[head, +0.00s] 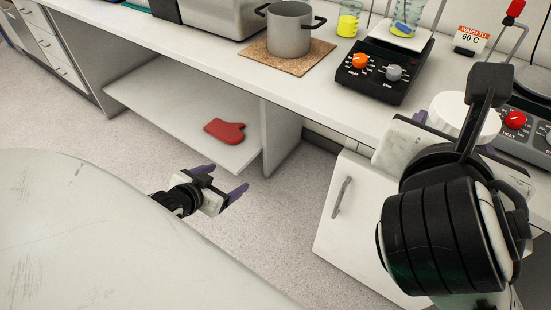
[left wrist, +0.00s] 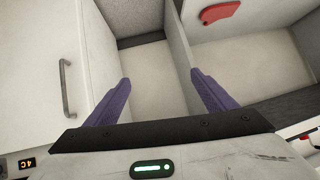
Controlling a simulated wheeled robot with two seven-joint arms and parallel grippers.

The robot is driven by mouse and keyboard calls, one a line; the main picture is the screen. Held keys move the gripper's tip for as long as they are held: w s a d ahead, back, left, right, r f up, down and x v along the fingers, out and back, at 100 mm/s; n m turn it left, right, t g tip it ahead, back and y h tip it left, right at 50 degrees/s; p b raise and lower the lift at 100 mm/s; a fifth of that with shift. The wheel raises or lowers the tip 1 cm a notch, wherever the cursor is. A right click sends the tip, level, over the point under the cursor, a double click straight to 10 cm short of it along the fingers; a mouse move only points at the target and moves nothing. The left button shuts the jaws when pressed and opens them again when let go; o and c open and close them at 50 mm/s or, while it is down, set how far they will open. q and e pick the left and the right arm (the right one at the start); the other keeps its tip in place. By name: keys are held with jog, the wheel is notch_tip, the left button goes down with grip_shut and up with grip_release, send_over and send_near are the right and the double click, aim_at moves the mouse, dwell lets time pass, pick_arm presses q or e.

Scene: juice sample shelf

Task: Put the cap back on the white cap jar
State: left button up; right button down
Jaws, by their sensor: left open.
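A round white object (head: 466,112), which looks like a wide white cap, shows at the right of the head view, partly behind my right arm. I cannot tell whether a jar is under it. My right gripper (head: 455,132) is at it, with a purple fingertip showing on its left side and a bit of purple at its right. My arm hides most of that gripper, so its grip is unclear. My left gripper (head: 228,178) is open and empty over the floor, in front of the low shelf. Its two purple fingers stand apart in the left wrist view (left wrist: 160,77).
The bench holds a pot (head: 289,30) on a cork mat (head: 262,58), a yellow-filled beaker (head: 349,20), a black hot plate (head: 383,72) and a "60 C" sign (head: 470,40). A red mitt (head: 224,131) lies on the low shelf (head: 160,105). A white cabinet (head: 345,235) stands below the bench.

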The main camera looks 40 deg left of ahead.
pick_arm(q)
jog(key=s+d+f+m+g+h, duration=0.1)
jog(key=s+d+f, duration=0.3)
jog(key=d, duration=0.8)
jog(key=s+d+f+m+g+h, duration=0.1)
jog(key=s+d+f+h, duration=0.2)
jog(key=d, duration=0.9)
jog(key=s+f, duration=0.1)
jog(key=s, duration=0.2)
jog(key=shift+f+h, duration=0.15)
jog(key=shift+h, duration=0.15)
jog(key=shift+a, duration=0.1)
